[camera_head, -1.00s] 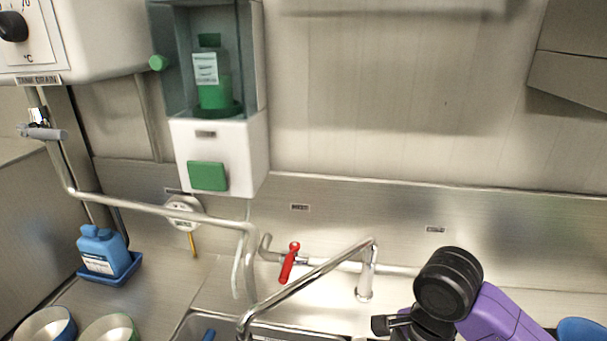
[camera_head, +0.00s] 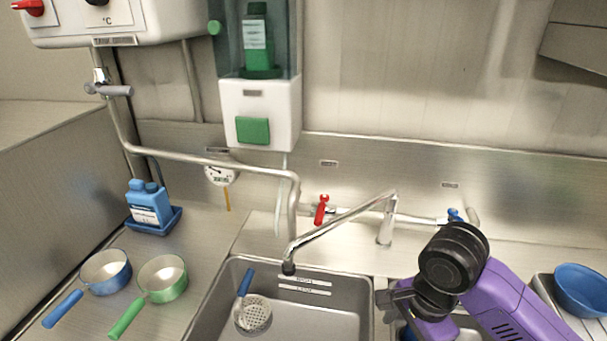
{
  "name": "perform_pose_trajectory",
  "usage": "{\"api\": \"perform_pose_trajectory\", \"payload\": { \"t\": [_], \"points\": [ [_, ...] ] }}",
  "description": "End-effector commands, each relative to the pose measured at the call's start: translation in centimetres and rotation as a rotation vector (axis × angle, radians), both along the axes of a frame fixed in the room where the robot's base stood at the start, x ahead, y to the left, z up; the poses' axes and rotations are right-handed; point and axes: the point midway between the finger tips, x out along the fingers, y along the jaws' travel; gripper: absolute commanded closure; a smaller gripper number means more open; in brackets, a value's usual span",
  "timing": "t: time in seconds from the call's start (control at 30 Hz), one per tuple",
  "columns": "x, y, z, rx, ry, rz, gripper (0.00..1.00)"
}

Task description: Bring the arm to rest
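My gripper (camera_head: 384,299) is at the lower right, at the end of my purple and black arm. It is above the right edge of the sink, over the divider beside a second basin. The black wrist housing covers much of it. Its dark fingers point left and I cannot make out a gap between them. I see nothing held in it.
The sink (camera_head: 345,325) holds a blue-handled strainer (camera_head: 255,315). A metal spout (camera_head: 335,222) reaches over it. A blue pan (camera_head: 106,272) and a green pan (camera_head: 163,278) stand left, near a blue bottle (camera_head: 148,205). A blue bowl (camera_head: 582,289) is at right.

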Motion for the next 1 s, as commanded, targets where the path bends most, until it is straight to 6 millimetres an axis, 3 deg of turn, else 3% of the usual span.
{"api": "perform_pose_trajectory", "payload": {
  "t": [0.23,0.47,0.73,0.87,1.0],
  "points": [
    [3.2,2.0,1.0,0.059,-0.155,0.176,0.09],
    [7.9,5.4,4.6,0.145,-0.448,0.383,0.09],
    [12.3,12.2,13.1,0.243,-1.001,0.597,0.09],
    [12.7,13.4,17.4,0.216,-1.269,0.616,0.09],
    [12.1,12.8,20.4,0.124,-1.499,0.579,0.09]
  ]
}}
